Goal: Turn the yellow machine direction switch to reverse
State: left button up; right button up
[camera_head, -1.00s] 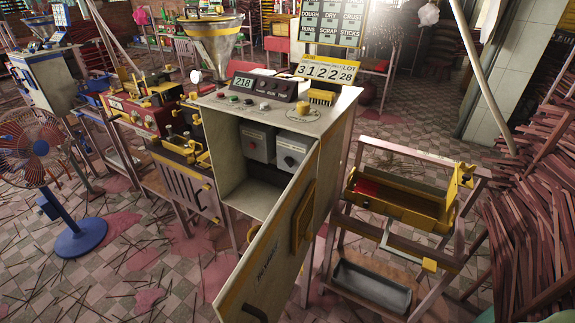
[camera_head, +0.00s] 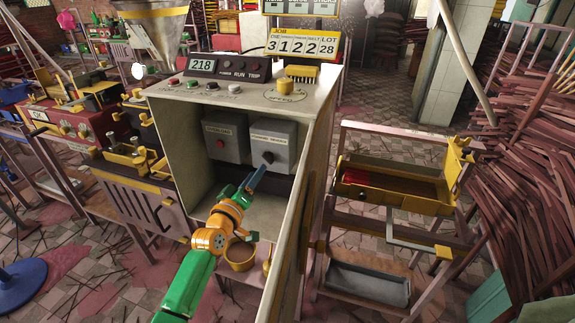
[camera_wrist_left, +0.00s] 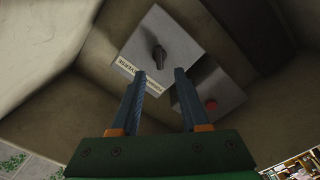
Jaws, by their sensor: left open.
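The machine cabinet (camera_head: 180,135) stands with its door open. Inside on the back wall are two grey boxes. The right one is the direction switch box (camera_head: 287,137) with a black knob (camera_head: 268,157); the left box (camera_head: 222,140) has a red button. My left gripper (camera_head: 256,178) reaches into the cabinet, just below and left of the knob. In the left wrist view the gripper (camera_wrist_left: 158,80) is open and empty, its two blue fingers pointing at the switch box (camera_wrist_left: 180,40). The knob (camera_wrist_left: 159,58) lies just beyond the fingertips, apparently apart from them.
The open cabinet door (camera_head: 290,240) stands to the right of my left arm. The cabinet top carries a panel reading 218 (camera_head: 230,70) and a yellow knob (camera_head: 284,86). A yellow tray stand (camera_head: 390,195) is at the right. The cabinet's side walls limit room.

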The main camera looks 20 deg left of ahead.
aim_at(266, 160)
pick_arm(q)
jog(key=w+b, duration=0.2)
jog(key=w, duration=0.4)
jog(key=shift+w+a+b, duration=0.1)
jog(key=shift+a+b, duration=0.1)
jog(key=shift+b, duration=0.2)
grip_shut()
